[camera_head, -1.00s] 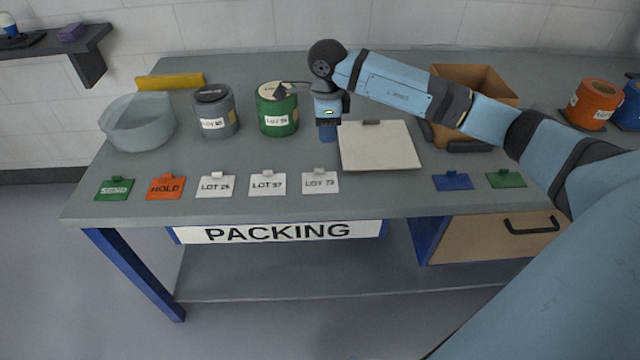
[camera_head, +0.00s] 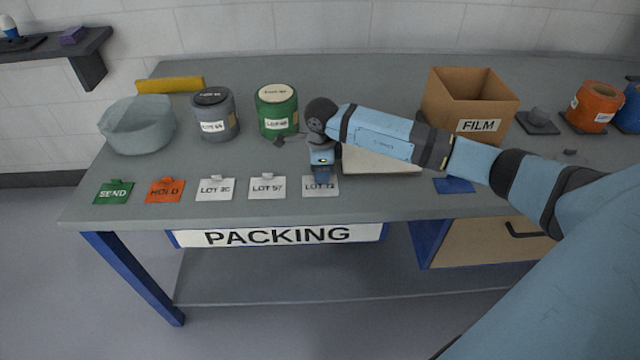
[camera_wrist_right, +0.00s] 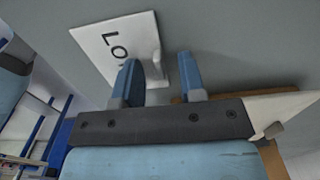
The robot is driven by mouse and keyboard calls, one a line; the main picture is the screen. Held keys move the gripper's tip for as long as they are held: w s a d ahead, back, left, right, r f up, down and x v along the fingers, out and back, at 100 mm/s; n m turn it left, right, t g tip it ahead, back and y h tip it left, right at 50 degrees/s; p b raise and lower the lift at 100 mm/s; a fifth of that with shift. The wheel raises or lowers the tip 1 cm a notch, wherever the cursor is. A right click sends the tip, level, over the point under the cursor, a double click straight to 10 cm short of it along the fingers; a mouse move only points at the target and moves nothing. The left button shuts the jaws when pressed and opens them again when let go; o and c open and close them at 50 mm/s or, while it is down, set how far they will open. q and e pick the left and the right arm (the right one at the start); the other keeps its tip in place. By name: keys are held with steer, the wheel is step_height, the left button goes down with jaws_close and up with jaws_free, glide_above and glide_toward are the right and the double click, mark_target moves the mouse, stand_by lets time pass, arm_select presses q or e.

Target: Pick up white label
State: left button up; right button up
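Three white labels with raised tabs lie in a row near the table's front edge: one reading LOT 2-something (camera_head: 215,189), LOT 57 (camera_head: 267,187) and one that looks like LOT 73 (camera_head: 308,190). My right gripper (camera_head: 321,178) points down over the back part of the LOT 73 label and partly covers it. In the right wrist view, the gripper's two fingers (camera_wrist_right: 158,66) are apart, with this label's (camera_wrist_right: 103,45) tab seen between them. I cannot tell whether they touch it. My left gripper is not in view.
A green SEND label (camera_head: 114,191) and an orange HOLD label (camera_head: 165,190) lie at the left. A cream board (camera_head: 385,163) lies beside my right gripper, partly hidden by my arm. Green (camera_head: 277,112) and grey (camera_head: 214,115) rolls and a FILM box (camera_head: 470,100) stand further back.

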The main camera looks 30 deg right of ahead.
jaws_close()
steer(key=shift+r, duration=0.15)
